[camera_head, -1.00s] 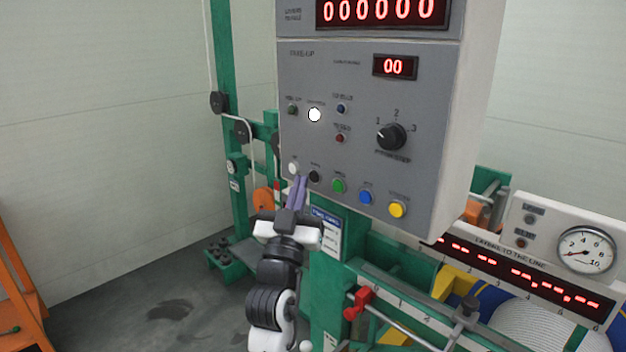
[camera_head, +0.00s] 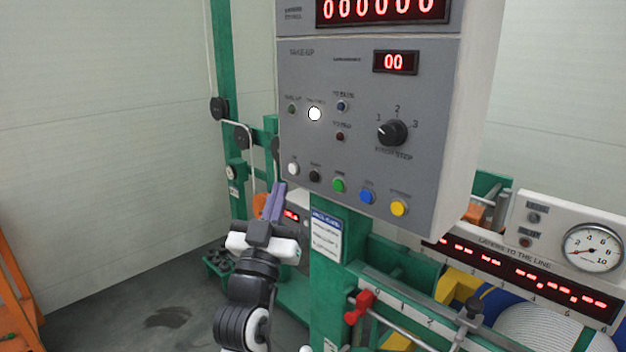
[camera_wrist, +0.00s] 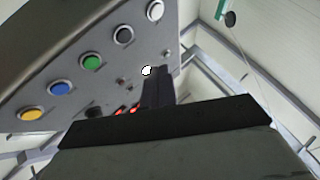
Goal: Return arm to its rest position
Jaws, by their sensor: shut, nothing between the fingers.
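My gripper (camera_head: 275,192) is shut and empty, with its purple fingers pointing up, just below and left of the grey control panel's (camera_head: 440,120) lower left corner. It looks apart from the panel buttons. In the wrist view the closed fingers (camera_wrist: 158,78) show dark in the middle, with the panel's button row at the upper left. A white round light (camera_head: 314,114) is lit on the panel.
The panel carries white, black, green (camera_head: 338,185), blue and yellow buttons and a rotary knob (camera_head: 391,132). A green post (camera_head: 326,275) with a label stands right of my arm. A red clamp (camera_head: 358,306) is lower right. An orange frame (camera_head: 14,285) is far left.

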